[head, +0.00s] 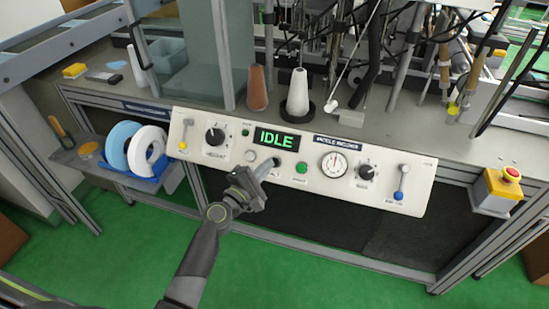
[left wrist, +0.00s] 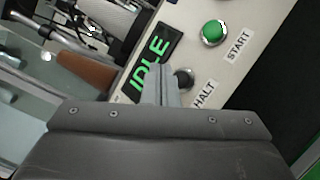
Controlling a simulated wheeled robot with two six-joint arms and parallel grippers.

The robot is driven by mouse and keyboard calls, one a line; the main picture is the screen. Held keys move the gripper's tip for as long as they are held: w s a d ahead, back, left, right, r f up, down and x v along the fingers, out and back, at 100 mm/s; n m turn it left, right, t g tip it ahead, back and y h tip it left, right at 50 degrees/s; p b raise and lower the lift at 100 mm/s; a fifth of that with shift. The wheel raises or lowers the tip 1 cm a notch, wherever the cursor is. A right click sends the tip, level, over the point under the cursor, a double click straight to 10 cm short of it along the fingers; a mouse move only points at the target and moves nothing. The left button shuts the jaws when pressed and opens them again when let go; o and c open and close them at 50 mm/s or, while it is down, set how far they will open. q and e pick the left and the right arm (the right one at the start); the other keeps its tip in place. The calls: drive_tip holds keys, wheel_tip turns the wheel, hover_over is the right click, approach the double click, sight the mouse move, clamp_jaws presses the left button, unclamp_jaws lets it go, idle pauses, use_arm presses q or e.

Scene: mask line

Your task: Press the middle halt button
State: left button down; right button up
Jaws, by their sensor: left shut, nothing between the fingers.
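The control panel (head: 408,204) is a long cream board on the front of the machine, and its display (head: 276,139) reads IDLE in green. The halt button (left wrist: 185,78) is dark and sits above the word HALT in the left wrist view, partly hidden by my fingers. My right gripper is not in view.
The panel also bears a left knob (head: 215,136), a round gauge (head: 333,164), a right knob (head: 366,172) and a blue-tipped lever (head: 401,183). A red emergency stop (head: 511,174) on a yellow box is at the far right. Cones of thread stand behind the panel.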

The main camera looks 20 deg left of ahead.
use_arm(q)
drive_tip(key=shift+s+r+p, duration=0.45)
drive_tip(key=shift+s+r, duration=0.2)
drive_tip(key=shift+s, duration=0.15)
drive_tip(key=s+a+f+m+g+y, duration=0.1)
drive_tip(key=s+a+f+m+g, duration=0.15)
drive_tip(key=s+f, duration=0.6)
drive_tip(key=s+a+f+m+g+y+p, duration=0.1)
drive_tip(key=s+a+f+m+g+y, duration=0.15)
drive_tip(key=f, duration=1.05)
drive_tip(key=s+a+f+m+g+y, duration=0.1)
drive_tip(key=s+a+f+m+g, duration=0.2)
drive_tip(key=s+f, duration=0.5)
drive_tip(key=s+a+f+m+g, duration=0.1)
drive_tip(key=s+f, duration=0.4)
drive_tip(key=s, duration=0.5)
drive_tip(key=s+a+f+m+g+y+p, duration=0.1)
drive_tip(key=s+f+m+g, duration=0.3)
drive_tip(key=s, duration=0.6)
drive_tip(key=s+a+f+m+g+y, duration=0.1)
drive_tip(key=s+a+f+m+g, duration=0.1)
drive_tip(key=s+f+m, duration=0.4)
drive_tip(key=s+f+g, duration=0.1)
drive_tip(key=s, duration=0.4)
drive_tip(key=shift+a+f, duration=0.25)
drive_tip(key=shift+a, duration=0.05)
drive_tip(key=shift+w+y, duration=0.15)
drive_tip(key=shift+y, duration=0.1)
